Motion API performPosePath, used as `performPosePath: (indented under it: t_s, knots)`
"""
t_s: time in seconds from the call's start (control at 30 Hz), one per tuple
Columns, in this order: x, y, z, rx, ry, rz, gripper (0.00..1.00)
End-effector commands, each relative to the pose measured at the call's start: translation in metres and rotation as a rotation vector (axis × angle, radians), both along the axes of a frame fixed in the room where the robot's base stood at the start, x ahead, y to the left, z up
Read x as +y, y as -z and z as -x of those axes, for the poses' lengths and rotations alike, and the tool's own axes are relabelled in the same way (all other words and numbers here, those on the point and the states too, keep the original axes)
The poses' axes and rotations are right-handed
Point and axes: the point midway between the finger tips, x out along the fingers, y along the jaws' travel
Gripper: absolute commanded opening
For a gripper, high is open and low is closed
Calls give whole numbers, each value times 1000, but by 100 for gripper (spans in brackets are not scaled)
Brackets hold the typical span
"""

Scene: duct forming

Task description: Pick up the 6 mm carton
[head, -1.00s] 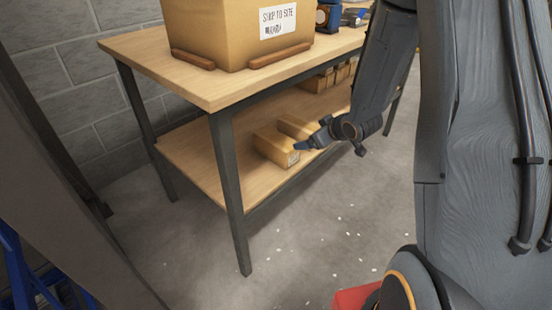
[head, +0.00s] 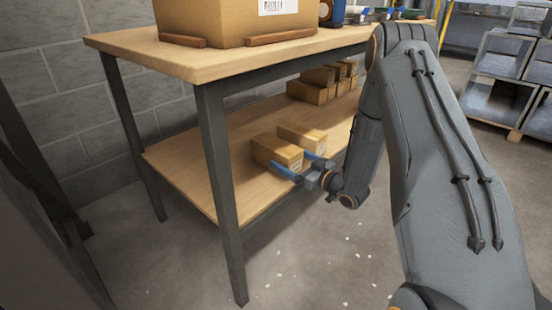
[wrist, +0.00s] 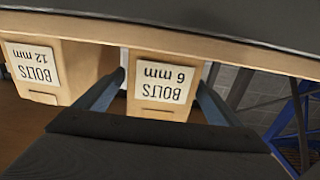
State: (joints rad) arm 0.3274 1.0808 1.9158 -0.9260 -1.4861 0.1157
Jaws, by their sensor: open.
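The 6 mm carton (head: 272,152) is a small tan box on the lower shelf (head: 186,168), near its front edge. In the wrist view the 6 mm carton (wrist: 160,106) shows its "BOLTS 6 mm" label upside down. My gripper (head: 291,162) is open at the shelf's front, with blue fingers pointing at this carton. In the wrist view my gripper (wrist: 161,82) has one finger on each side of the carton's labelled end. Whether the fingers touch it cannot be told.
The 12 mm bolts carton (wrist: 38,72) stands beside it, close to one finger; it also shows in the head view (head: 302,137). Several cartons (head: 312,92) sit farther along the shelf. A big box (head: 225,22) stands on the bench top (head: 140,45) above.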

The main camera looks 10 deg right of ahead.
Motion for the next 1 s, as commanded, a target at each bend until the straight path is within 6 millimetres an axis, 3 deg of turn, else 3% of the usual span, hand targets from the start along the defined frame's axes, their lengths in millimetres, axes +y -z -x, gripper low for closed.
performPosePath:
  t_s: [0.5,0.73,0.77,1.0]
  knots:
    - [32,7,-46,0,-1,1,88]
    - [34,5,-48,2,0,1,88]
    - [34,5,-48,2,0,1,87]
    - [34,6,-48,2,0,2,46]
